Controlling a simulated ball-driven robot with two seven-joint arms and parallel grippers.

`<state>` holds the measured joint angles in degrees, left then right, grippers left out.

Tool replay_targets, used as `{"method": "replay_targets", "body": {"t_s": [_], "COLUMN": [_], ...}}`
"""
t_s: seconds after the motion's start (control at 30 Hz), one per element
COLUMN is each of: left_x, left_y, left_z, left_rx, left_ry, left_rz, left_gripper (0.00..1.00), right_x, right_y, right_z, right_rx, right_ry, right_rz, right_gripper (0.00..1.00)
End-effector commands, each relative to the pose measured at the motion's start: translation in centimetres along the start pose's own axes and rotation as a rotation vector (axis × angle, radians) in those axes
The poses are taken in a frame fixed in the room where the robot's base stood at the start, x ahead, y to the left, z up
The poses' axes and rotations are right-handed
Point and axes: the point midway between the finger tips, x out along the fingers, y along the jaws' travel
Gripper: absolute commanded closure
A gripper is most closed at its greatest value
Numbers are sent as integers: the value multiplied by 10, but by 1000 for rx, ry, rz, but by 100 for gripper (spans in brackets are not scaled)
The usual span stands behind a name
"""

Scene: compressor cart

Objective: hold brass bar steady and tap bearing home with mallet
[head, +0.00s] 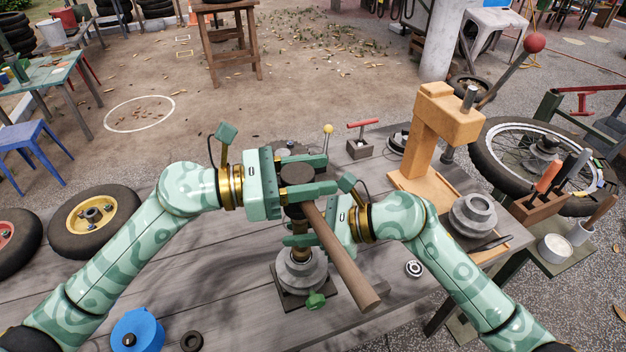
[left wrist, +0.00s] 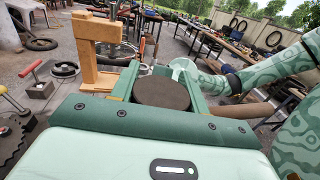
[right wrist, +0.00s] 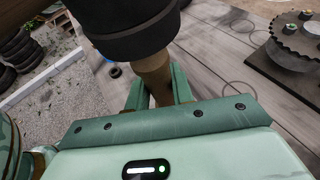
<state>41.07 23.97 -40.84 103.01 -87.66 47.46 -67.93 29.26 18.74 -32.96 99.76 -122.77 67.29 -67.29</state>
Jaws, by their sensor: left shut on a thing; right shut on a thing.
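My left gripper (head: 325,174) is shut on the mallet. The mallet's dark round head (head: 297,173) sits between its fingers, and the wooden handle (head: 345,260) slopes down to the right. The head also shows in the left wrist view (left wrist: 161,92). My right gripper (head: 288,240) is lower and shut on the brass bar, which shows in the right wrist view (right wrist: 153,75). The mallet head is directly above the bar; I cannot tell whether they touch. Below stands a grey stepped housing (head: 301,275) on a dark plate with a green knob. The bearing there is hidden.
An orange press (head: 427,125) with a red-ball lever stands at the back right. A grey pulley (head: 473,215) and a small ring bearing (head: 413,268) lie to the right. A blue roll (head: 137,330) is front left.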

Motion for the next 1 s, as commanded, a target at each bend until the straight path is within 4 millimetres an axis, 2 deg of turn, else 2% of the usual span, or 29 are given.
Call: {"method": "replay_targets", "body": {"t_s": [0.03, 0.2, 0.47, 0.5, 0.57, 0.6, 0.87, 1.0], "left_x": [0, 0, 0, 0, 0, 0, 0, 0], "left_y": [0, 0, 0, 0, 0, 0, 0, 0], "left_z": [9, 25, 27, 27, 27, 27, 27, 27], "left_rx": [6, 3, 0, 0, 0, 0, 0, 0], "left_ry": [-2, -2, -2, -2, -2, -2, -2, -2], "left_rz": [0, 0, 0, 0, 0, 0, 0, 0], "left_gripper": [94, 94, 94, 94, 94, 94, 94, 94], "right_x": [0, 0, 0, 0, 0, 0, -1, -14], "right_y": [0, 0, 0, 0, 0, 0, 0, -1], "right_z": [2, 2, 1, 1, 1, 1, 0, -1], "right_rx": [-2, -2, -1, -2, -1, -1, -1, -1], "right_ry": [-2, -2, -2, -2, -2, -2, 0, 1], "right_rz": [-1, -1, -1, -1, 0, 0, 0, -2], "right_gripper": [100, 100, 100, 71, 55, 51, 51, 51]}}
